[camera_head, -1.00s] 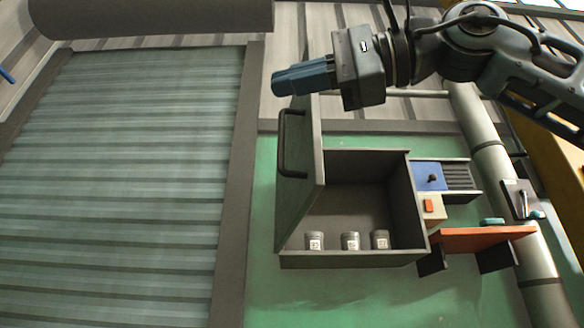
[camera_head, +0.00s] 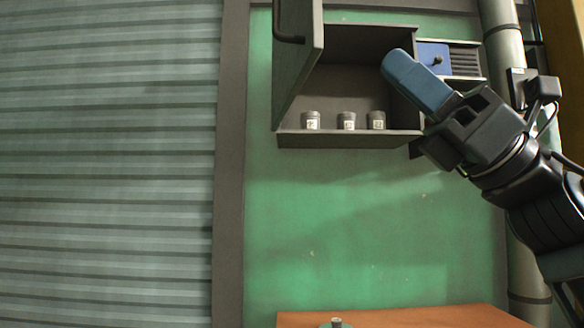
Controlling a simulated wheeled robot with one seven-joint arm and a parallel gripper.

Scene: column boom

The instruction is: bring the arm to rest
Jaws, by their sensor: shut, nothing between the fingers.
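My gripper (camera_head: 402,72) reaches in from the right, its blue fingers pointing up and left. The fingers are shut with nothing held. In the picture the fingertips overlap the right part of an open wall cabinet (camera_head: 345,140); I cannot tell how far in front of it they are. My dark wrist and forearm run down to the lower right corner and hide part of the wall and pipe.
The cabinet door (camera_head: 297,60) stands open at left. Three grey canisters (camera_head: 347,121) stand inside. A blue panel with a black knob (camera_head: 434,58) and a vertical pipe (camera_head: 502,40) are at right. An orange-brown surface (camera_head: 400,318) shows at the bottom. The green wall below is bare.

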